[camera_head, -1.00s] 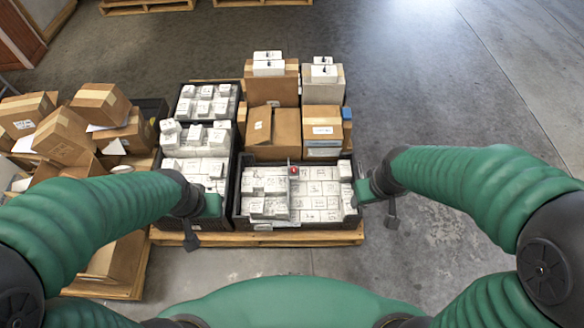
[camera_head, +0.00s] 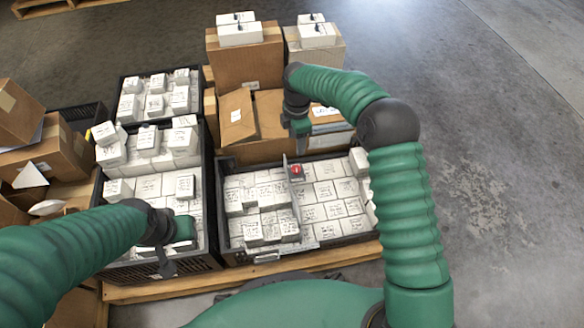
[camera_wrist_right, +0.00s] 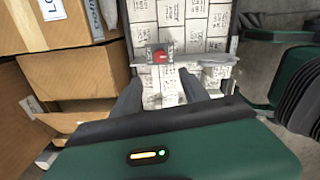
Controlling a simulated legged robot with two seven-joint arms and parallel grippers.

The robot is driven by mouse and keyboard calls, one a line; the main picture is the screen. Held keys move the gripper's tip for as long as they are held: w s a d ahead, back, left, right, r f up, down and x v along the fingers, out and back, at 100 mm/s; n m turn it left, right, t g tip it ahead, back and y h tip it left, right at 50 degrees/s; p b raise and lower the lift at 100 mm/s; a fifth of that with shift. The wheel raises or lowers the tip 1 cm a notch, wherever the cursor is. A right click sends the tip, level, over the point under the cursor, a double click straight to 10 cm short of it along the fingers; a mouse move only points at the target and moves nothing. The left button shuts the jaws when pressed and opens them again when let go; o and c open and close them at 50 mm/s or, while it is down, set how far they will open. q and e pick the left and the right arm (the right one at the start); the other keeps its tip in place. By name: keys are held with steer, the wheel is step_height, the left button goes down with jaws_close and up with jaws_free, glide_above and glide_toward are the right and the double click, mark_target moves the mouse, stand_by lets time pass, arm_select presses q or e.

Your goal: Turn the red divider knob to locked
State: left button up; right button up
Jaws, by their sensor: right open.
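The red divider knob (camera_head: 296,170) sits on top of the thin grey divider (camera_head: 292,196) in the front right black crate (camera_head: 262,257). Small white boxes fill the crate on both sides of the divider. My right gripper (camera_head: 299,146) is above the back of that crate, pointing down, just behind the knob. In the right wrist view the knob (camera_wrist_right: 160,57) lies ahead, between the lines of the two open fingers (camera_wrist_right: 162,86) and apart from them. My left gripper (camera_head: 180,248) hangs over the left crate's front; its jaws are too unclear to judge.
Brown cartons (camera_head: 245,62) topped with white boxes stand behind the crate. More black crates of white boxes (camera_head: 158,100) are at left, with loose cartons (camera_head: 52,150) beyond them. Everything near stands on a wooden pallet (camera_head: 235,280). The floor at right is clear.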

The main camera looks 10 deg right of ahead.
step_height(320, 180, down, 15)
steer(key=b, duration=0.7)
steer(key=shift+f+b, duration=0.15)
steer(key=shift+b, duration=0.15)
jaws_close()
